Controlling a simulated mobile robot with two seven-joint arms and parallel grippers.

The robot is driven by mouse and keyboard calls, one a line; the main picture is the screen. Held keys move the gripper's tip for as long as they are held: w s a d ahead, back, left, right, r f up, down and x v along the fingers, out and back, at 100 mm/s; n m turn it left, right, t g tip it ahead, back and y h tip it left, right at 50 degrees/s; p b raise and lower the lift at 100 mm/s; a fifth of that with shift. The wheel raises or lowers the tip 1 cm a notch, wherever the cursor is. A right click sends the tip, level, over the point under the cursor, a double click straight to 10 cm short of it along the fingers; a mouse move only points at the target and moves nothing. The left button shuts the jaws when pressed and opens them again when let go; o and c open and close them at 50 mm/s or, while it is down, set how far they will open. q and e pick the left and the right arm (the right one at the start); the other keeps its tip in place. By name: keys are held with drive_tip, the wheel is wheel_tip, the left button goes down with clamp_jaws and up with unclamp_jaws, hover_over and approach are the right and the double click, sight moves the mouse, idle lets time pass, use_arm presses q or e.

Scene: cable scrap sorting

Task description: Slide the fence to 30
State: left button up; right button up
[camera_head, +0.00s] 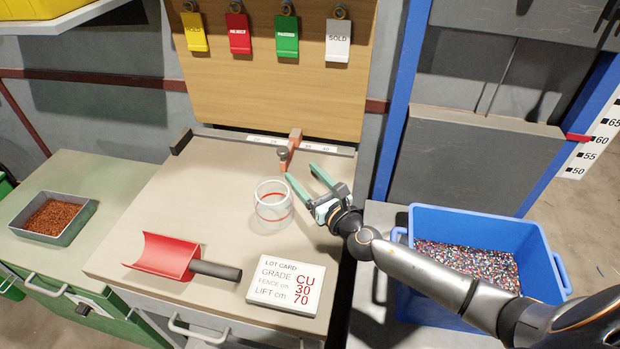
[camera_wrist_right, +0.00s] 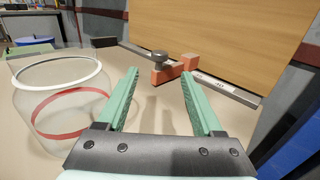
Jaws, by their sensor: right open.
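The fence is an orange-red block (camera_head: 294,140) on a white scale rail (camera_head: 262,139) along the back of the bench. A dark round knob (camera_head: 283,153) sits on its front end. The fence also shows in the right wrist view (camera_wrist_right: 175,70), ahead of the fingers and apart from them. My right gripper (camera_head: 300,173) is open and empty, with green fingers pointing at the fence from the front right. The exact scale number at the fence is too small to read. The lot card (camera_head: 285,287) reads grade CU, fence 30, lift 70. My left gripper is not in view.
A clear jar with a red band (camera_head: 272,205) stands just left of my right gripper. A red scoop (camera_head: 163,257) lies at the front left. A blue bin of granules (camera_head: 480,225) is at the right. Colored tags hang on the wooden board (camera_head: 270,90) behind.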

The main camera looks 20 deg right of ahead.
drive_tip(key=shift+s+d, duration=0.15)
drive_tip(key=shift+s, duration=0.85)
